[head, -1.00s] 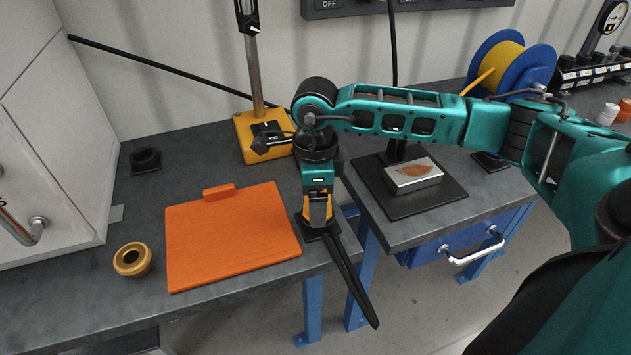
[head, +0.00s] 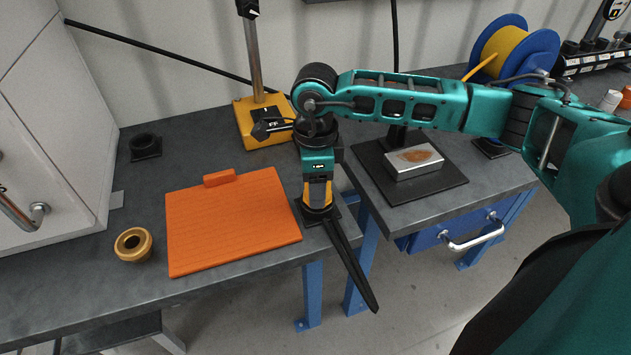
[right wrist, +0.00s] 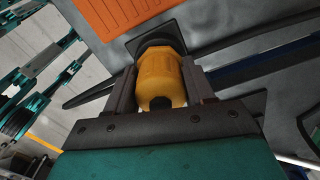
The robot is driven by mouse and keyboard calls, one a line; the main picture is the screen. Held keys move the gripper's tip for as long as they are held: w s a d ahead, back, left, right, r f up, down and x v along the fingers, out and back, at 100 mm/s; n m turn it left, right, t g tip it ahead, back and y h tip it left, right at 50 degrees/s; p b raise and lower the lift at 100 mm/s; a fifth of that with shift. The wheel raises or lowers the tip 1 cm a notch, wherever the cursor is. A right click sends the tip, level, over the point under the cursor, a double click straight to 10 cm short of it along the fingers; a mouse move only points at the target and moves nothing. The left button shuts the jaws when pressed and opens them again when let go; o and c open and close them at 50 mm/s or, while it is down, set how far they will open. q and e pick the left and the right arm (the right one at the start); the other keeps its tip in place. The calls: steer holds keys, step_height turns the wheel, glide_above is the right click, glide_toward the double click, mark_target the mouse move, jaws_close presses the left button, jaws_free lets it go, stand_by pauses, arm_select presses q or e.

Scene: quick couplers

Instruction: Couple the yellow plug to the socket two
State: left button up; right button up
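My right gripper (head: 318,203) points down at the near right corner of the left bench. In the right wrist view its fingers (right wrist: 160,90) are closed against both sides of the yellow plug (right wrist: 160,78). The plug also shows between the fingers in the head view (head: 318,191). Right below it lies a black ring on a square black base (right wrist: 148,38); I cannot tell whether the plug is seated in it. Another black round socket on a square base (head: 146,146) stands at the back left. No readable number shows on either. My left gripper is not in view.
A black tapered bar (head: 352,268) sticks out past the bench edge. A yellow-based stand (head: 262,125) is behind. A metal block (head: 414,163) lies on the right bench.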

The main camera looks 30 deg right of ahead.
steer(key=c, duration=0.6)
steer(key=shift+r, duration=0.1)
steer(key=shift+r, duration=0.1)
steer(key=shift+r+p, duration=1.25)
steer(key=shift+r, duration=0.6)
steer(key=shift+r+p, duration=1.2)
steer(key=shift+r, duration=0.8)
